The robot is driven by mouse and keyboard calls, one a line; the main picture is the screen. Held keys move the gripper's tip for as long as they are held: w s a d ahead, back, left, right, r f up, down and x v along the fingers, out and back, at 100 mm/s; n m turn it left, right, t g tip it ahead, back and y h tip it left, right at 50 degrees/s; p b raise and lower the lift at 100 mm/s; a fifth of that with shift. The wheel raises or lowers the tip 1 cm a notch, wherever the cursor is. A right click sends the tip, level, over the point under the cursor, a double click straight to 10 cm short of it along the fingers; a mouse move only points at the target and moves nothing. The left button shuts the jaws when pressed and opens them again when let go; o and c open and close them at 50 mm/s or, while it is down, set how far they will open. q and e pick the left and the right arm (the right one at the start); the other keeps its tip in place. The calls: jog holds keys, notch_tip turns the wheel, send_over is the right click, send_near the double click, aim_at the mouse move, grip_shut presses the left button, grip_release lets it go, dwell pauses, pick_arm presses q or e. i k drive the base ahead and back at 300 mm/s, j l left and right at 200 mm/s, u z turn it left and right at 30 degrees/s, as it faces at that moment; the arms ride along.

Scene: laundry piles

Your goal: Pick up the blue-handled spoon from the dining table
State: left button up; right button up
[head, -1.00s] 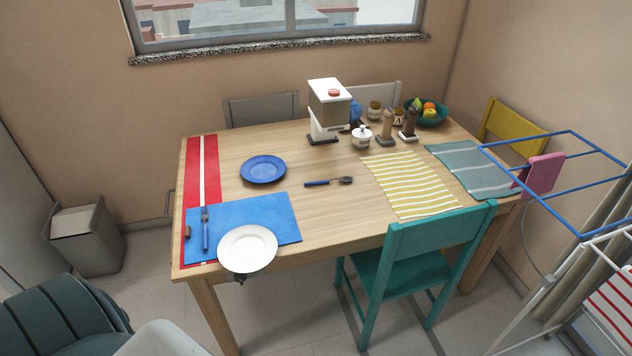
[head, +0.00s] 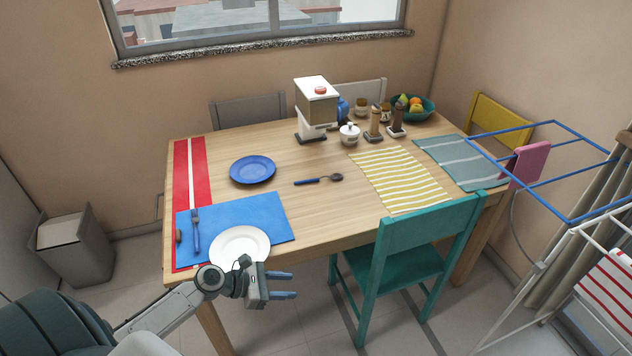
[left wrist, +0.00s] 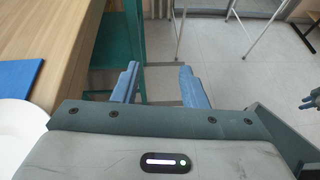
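The blue-handled spoon (head: 306,182) lies on the dining table (head: 312,212), right of the blue plate, its handle to the left and its dark bowl to the right. My left gripper (head: 295,284) is in front of the table's near edge, beside the white plate and well short of the spoon. Its two blue fingers are apart with nothing between them; the left wrist view (left wrist: 157,85) shows the same gap. The spoon is not in that view. What looks like part of my right gripper (left wrist: 309,102) shows at that view's right edge, too small to read.
A white plate (head: 240,245) and a fork (head: 196,232) are on the blue mat (head: 262,214). A blue plate (head: 252,170) is left of the spoon. A teal chair (head: 425,238) stands at the near side. A drying rack (head: 560,205) is at the right. Bare wood surrounds the spoon.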

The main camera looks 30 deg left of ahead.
aim_at(334, 176)
jog(key=i+j, duration=1.25)
